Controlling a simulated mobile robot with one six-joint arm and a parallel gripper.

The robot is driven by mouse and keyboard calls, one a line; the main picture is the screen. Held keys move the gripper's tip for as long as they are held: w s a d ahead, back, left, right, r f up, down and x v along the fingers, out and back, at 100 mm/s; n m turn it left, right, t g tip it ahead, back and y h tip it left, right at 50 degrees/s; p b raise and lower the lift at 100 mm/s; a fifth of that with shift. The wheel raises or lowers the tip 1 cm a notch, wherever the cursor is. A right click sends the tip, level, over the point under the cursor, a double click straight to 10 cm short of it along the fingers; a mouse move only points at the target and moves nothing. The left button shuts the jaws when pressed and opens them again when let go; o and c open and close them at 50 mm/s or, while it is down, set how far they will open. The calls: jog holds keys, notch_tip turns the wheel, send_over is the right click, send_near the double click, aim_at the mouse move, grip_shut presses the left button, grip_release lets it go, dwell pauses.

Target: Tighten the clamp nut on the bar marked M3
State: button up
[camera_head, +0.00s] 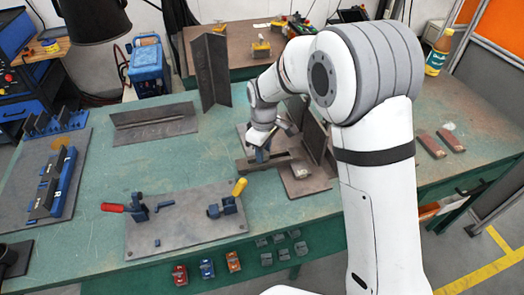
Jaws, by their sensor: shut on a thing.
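My gripper (263,138) points down at the right of the middle of the green table. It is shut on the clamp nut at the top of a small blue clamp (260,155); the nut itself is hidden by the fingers. The clamp stands on a flat dark bar (270,163), which lies on a brown-grey plate (305,188). Any M3 mark is too small to read from here.
Dark upright plates (313,135) stand close right of my gripper. A tall angled steel piece (211,70) stands behind. A fixture plate (182,236) with red and yellow handled clamps lies in front.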

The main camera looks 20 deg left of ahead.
jog(key=m, duration=0.7)
jog(key=shift+s+d+f+b, duration=0.15)
jog(key=shift+b, duration=0.15)
jog(key=m, duration=1.6)
jog(key=shift+m+b, duration=0.3)
jog(key=m, duration=0.3)
jog(key=shift+s+m, duration=0.1)
jog(key=shift+m, duration=2.1)
